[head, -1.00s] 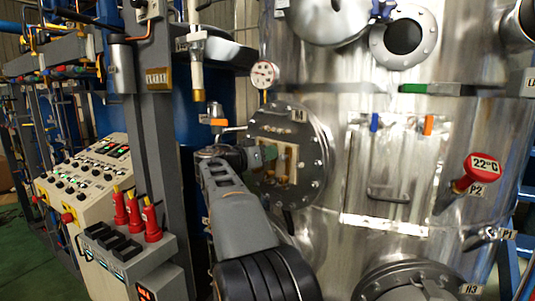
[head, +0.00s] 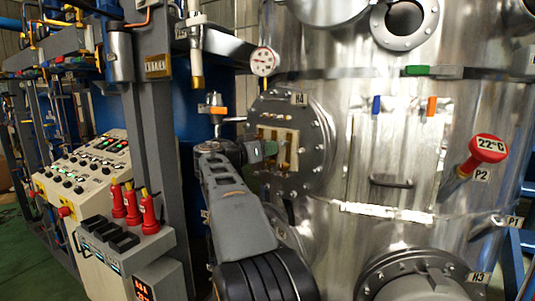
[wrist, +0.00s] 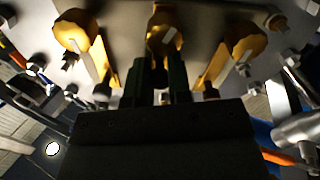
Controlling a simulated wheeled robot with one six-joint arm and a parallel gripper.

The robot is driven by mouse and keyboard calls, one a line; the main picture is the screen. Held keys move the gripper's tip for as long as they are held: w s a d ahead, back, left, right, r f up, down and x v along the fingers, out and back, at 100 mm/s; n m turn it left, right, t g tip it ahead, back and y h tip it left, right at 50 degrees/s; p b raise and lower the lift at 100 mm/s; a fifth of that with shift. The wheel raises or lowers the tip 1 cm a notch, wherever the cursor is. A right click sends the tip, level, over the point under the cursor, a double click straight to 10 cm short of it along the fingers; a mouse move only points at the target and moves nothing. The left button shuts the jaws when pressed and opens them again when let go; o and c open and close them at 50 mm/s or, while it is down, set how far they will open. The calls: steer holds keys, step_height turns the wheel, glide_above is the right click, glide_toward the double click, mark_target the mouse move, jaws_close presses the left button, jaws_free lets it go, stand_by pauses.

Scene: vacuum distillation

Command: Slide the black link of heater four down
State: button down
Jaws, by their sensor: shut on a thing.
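Heater four is the round bolted flange (head: 319,153) marked H4 on the steel vessel in the head view. A pale plate (head: 290,134) with brass strips sits in its middle. My gripper (head: 268,149) reaches it from the left, its greenish fingers at the strips. In the wrist view my gripper (wrist: 162,88) has its dark fingers close together at the middle brass terminal (wrist: 165,35). They are shut on a narrow dark piece (wrist: 160,73), the black link, mostly hidden between them. Brass terminals stand to the left (wrist: 75,33) and right (wrist: 243,42).
A pressure gauge (head: 263,61) and a small valve (head: 212,105) are above and left of the flange. A hatch with a handle (head: 391,182) is to its right. Another flange (head: 420,270), marked H3, is below right. A control console (head: 85,180) stands left.

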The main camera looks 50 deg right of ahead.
steer(key=shift+f, duration=0.25)
steer(key=c, duration=1)
jaws_free()
steer(key=shift+r, duration=0.1)
steer(key=shift+c, duration=0.2)
steer(key=shift+a, duration=0.1)
steer(key=w+a+b, duration=0.1)
steer(key=a+b, duration=0.3)
steer(key=a, duration=0.9)
steer(key=shift+w+a, duration=0.25)
steer(key=shift+a, duration=0.05)
